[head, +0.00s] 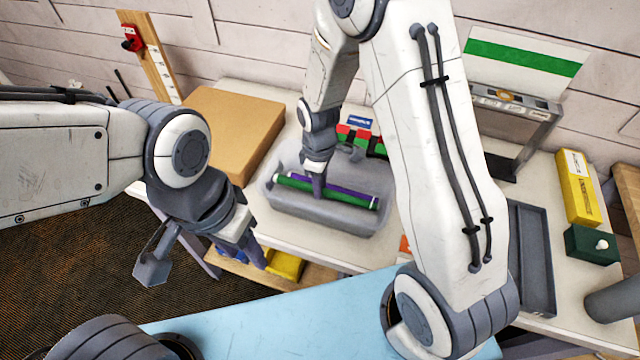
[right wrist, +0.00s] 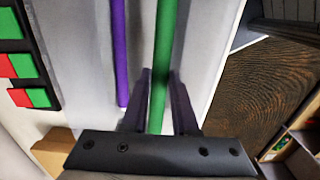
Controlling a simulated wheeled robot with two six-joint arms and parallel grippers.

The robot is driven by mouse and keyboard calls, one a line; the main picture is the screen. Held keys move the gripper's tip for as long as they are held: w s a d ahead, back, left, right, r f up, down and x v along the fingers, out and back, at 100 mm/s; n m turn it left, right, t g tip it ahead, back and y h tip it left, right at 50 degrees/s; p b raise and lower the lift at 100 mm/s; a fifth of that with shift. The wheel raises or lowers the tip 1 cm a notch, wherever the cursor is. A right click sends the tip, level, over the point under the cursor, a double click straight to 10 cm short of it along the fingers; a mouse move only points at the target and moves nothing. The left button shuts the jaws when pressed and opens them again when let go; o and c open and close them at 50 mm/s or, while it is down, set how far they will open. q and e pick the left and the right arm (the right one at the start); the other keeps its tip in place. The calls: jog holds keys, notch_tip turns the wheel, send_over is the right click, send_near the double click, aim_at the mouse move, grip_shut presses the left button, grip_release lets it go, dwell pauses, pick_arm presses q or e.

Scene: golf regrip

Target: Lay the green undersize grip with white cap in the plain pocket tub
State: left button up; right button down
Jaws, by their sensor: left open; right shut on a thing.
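My right gripper (head: 318,186) points down and is shut on the green grip. In the right wrist view the green grip (right wrist: 163,60) runs between the fingers, and the purple grip (right wrist: 120,50) lies apart to the left. My left gripper (head: 254,252) is open and empty, left of the tub near the table's front edge.
A cardboard box (head: 230,130) stands left of the tub. Red and green blocks (head: 358,138) sit behind it. A grey tray (head: 532,258), a yellow box (head: 577,188) and a dark green box (head: 592,245) are at the right. My right arm hides part of the table.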

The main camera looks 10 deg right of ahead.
jog(key=c, duration=0.6)
grip_release()
notch_tip(320, 180, up, 10)
jog(key=p, duration=0.8)
jog(key=shift+p, duration=0.3)
dwell(0.5)
dwell(0.4)
jog(key=s+a+r+m+b, duration=0.2)
jog(key=s+b, duration=0.3)
jog(key=s, duration=0.5)
jog(key=s+a+r+m+y+b, duration=0.1)
jog(key=s+a+r+b, duration=0.3)
jog(key=s, duration=0.7)
jog(key=shift+s+a+r+m+b, duration=0.15)
jog(key=shift+a+r+m+b, duration=0.25)
jog(key=shift+a+r, duration=0.15)
